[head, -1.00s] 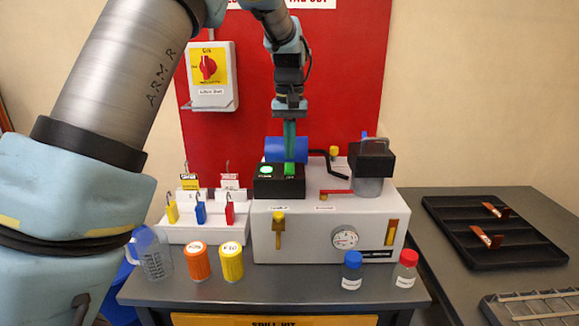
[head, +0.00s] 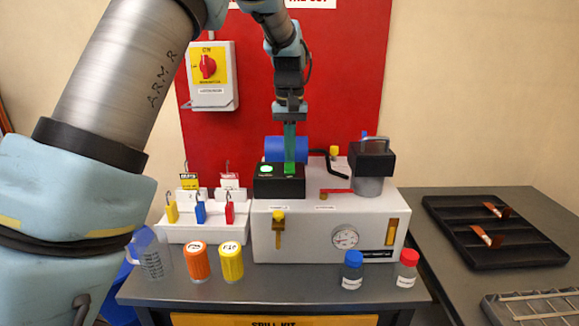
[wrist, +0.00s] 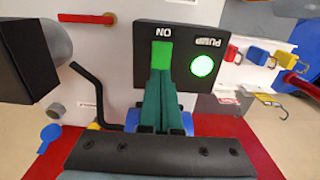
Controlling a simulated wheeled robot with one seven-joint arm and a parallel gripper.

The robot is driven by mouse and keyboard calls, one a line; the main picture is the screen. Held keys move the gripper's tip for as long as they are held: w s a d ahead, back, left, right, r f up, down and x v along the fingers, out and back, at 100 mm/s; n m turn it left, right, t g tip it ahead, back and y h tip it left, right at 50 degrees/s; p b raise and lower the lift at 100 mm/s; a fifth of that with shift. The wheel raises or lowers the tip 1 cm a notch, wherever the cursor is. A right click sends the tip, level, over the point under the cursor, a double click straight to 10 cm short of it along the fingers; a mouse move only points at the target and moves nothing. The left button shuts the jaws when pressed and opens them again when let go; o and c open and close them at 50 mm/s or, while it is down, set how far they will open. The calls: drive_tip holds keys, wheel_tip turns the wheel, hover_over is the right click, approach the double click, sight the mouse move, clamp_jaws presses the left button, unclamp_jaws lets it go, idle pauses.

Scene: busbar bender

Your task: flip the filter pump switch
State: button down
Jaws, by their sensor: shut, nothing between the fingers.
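The filter pump switch box (head: 279,182) is a black panel on top of the white machine. Its green rocker (wrist: 161,57) is marked ON in the wrist view, beside a label reading PUMP. The round green pump lamp (wrist: 203,66) is lit; it also shows lit in the head view (head: 266,169). My gripper (wrist: 160,80) is shut with nothing between its green fingers. It points down at the rocker, its tips at or just over the rocker's lower edge in the wrist view. I cannot tell whether they touch it. The fingers hide part of the panel.
A blue cylinder (head: 278,149) lies behind the switch box. A black-topped filter jar (head: 370,165) and red lever (head: 336,191) stand to the right. A rack of padlocks (head: 190,228) is at the left. Orange (head: 196,262) and yellow (head: 231,262) containers stand in front.

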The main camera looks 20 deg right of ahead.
drive_tip(key=shift+f, duration=0.55)
drive_tip(key=shift+r+p, duration=2.85)
drive_tip(key=shift+r, duration=0.75)
drive_tip(key=shift+a, duration=0.1)
